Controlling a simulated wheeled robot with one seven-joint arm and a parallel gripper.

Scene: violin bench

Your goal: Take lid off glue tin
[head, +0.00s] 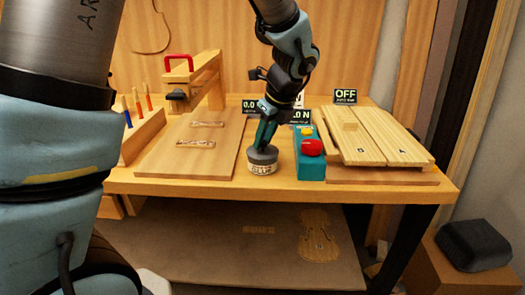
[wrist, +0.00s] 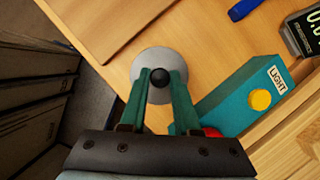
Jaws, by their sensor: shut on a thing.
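The glue tin (head: 262,168) stands upright near the front edge of the bench, with a pale label on its side. Its grey round lid (head: 264,153) sits on top of the tin, as far as the head view shows. In the wrist view the lid (wrist: 148,63) is a grey disc with a black knob (wrist: 159,77) at its middle. My gripper (head: 265,142) points down over the tin. In the wrist view its green fingers (wrist: 160,80) are shut on the black knob. The tin's body is hidden below the lid there.
A teal box (head: 311,167) with a red button and a yellow one stands just right of the tin. Wooden boards (head: 375,140) lie farther right, and a brown board (head: 190,160) lies left. Small displays (head: 345,96) stand behind. The bench's front edge is close to the tin.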

